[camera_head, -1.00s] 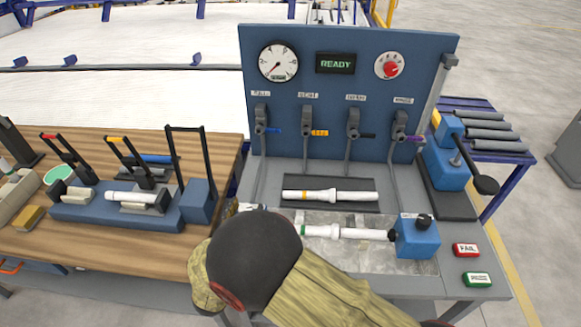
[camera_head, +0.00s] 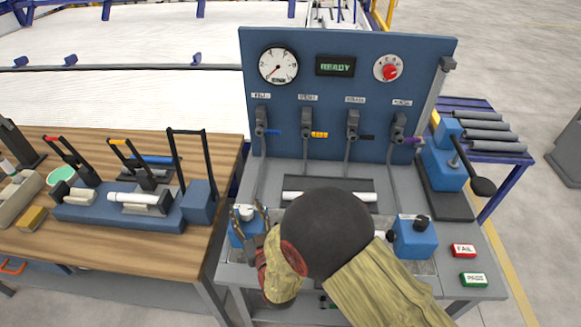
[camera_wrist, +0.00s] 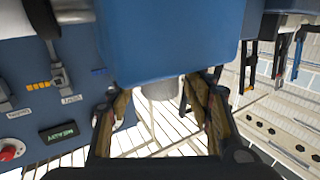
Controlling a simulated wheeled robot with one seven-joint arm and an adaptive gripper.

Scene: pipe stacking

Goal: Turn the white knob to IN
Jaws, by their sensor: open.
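The white knob (camera_head: 247,212) sits on top of the left blue block (camera_head: 237,238) at the front left of the test bench. In the wrist view, a pale grey-white knob (camera_wrist: 160,91) shows between my fingers, at the edge of the large blue block (camera_wrist: 175,40). In the wrist view, my gripper (camera_wrist: 163,88) has a finger on each side of the knob. I cannot tell whether they touch it. The IN marking is not readable.
A right blue block (camera_head: 414,240) with a black knob stands on the bench. A white pipe (camera_head: 360,196) lies behind my arm. The panel (camera_head: 345,75) stands at the back, its display (camera_head: 336,65) reading READY. Fail (camera_head: 464,251) and pass (camera_head: 474,279) buttons are at right.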

